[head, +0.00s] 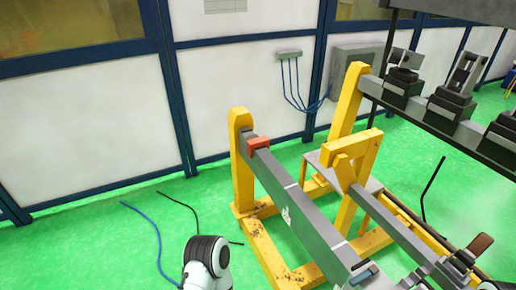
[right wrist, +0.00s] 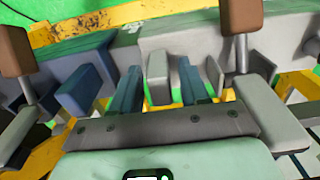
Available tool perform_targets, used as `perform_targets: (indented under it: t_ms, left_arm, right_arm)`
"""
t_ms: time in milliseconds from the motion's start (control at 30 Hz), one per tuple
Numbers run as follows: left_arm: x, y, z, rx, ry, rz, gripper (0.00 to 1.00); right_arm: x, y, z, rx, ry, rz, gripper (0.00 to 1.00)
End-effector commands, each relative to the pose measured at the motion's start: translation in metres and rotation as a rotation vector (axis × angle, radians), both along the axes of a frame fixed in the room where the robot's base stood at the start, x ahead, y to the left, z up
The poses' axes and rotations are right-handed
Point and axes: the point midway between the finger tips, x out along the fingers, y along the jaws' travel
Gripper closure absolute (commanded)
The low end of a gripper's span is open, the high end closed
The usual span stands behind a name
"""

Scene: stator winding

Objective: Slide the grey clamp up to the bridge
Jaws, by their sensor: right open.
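In the right wrist view my right gripper (right wrist: 159,82) is open, its two blue-grey fingers pointing away from me. A pale grey upright piece (right wrist: 157,72) stands between the fingers; I cannot tell whether they touch it. Grey clamp parts lie around it, with a brown-handled lever (right wrist: 240,15) at right and another brown handle (right wrist: 15,50) at left. I cannot tell for sure which is the grey clamp. In the head view a brown handle (head: 481,245) shows near the lower right. A yellow crosspiece (head: 352,147), possibly the bridge, spans above the right grey rail. My left gripper is out of view.
A long grey beam (head: 300,205) with a red block (head: 258,143) at its far end runs on a yellow frame (head: 243,165). A dark rail with several black fixtures (head: 450,103) stands at right. Cables (head: 158,245) lie on the open green floor at left.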

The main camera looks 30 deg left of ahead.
Motion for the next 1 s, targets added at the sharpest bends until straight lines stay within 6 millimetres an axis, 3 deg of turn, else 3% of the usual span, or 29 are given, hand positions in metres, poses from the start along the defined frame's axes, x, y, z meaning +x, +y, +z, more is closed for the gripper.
perform_targets:
  t_ms: [133, 167, 200, 567, 1000]
  left_arm:
    - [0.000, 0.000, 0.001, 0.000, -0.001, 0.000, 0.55]
    - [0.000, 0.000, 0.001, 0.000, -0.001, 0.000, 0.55]
    - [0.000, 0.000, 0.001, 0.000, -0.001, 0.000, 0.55]
    - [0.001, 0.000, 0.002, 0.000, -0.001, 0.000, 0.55]
    - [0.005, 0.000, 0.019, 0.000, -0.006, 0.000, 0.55]
  right_arm:
    - [0.000, 0.000, 0.001, 0.000, 0.000, 0.000, 0.55]
    - [0.000, 0.000, 0.001, 0.000, 0.000, 0.000, 0.59]
    - [0.000, 0.000, 0.001, 0.000, 0.000, 0.000, 0.70]
    - [0.002, 0.004, 0.001, 0.001, 0.001, 0.003, 0.70]
    - [0.025, 0.042, 0.003, 0.004, -0.001, 0.005, 0.70]
